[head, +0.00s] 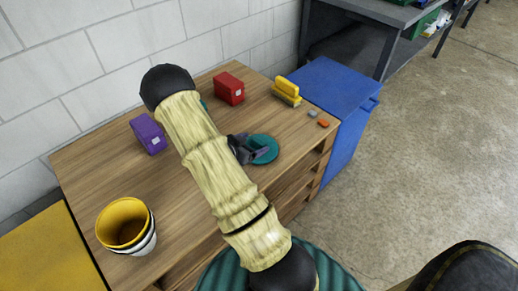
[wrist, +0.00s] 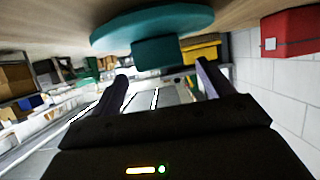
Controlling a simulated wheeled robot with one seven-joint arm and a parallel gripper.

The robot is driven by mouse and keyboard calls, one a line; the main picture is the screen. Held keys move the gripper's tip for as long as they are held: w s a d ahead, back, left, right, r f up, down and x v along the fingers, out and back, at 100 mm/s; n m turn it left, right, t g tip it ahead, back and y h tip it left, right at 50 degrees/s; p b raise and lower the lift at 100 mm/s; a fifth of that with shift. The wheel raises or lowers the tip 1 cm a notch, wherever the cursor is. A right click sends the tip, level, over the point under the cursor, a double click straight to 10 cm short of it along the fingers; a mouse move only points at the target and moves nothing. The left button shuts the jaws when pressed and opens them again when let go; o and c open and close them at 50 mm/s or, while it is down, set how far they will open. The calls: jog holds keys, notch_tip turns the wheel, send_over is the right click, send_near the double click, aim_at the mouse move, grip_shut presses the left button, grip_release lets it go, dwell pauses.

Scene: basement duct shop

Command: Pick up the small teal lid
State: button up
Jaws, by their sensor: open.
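The small teal lid (head: 265,152) is a round disc lying on the wooden bench top, near its front right edge. In the wrist view the teal lid (wrist: 150,22) appears upside down at the top, with its blocky knob toward me. My gripper (head: 253,151) is at the lid's left side in the head view. In the wrist view my gripper (wrist: 163,70) is open, with its fingers apart and the knob roughly between and just beyond the tips. I cannot tell whether either finger touches it. Another teal thing (head: 204,104) is mostly hidden behind my arm.
On the bench (head: 88,185) stand a purple box (head: 148,135), a red box (head: 229,89), a yellow brush-like item (head: 287,91) and stacked cups (head: 125,225). Small grey and orange pieces (head: 323,123) lie right of the lid. A blue bin (head: 335,90) adjoins the bench.

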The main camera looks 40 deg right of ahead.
aim_at(257, 143)
jog(key=x, duration=0.4)
jog(key=shift+a+f, duration=0.1)
jog(key=shift+f, duration=0.25)
jog(key=c, duration=1.1)
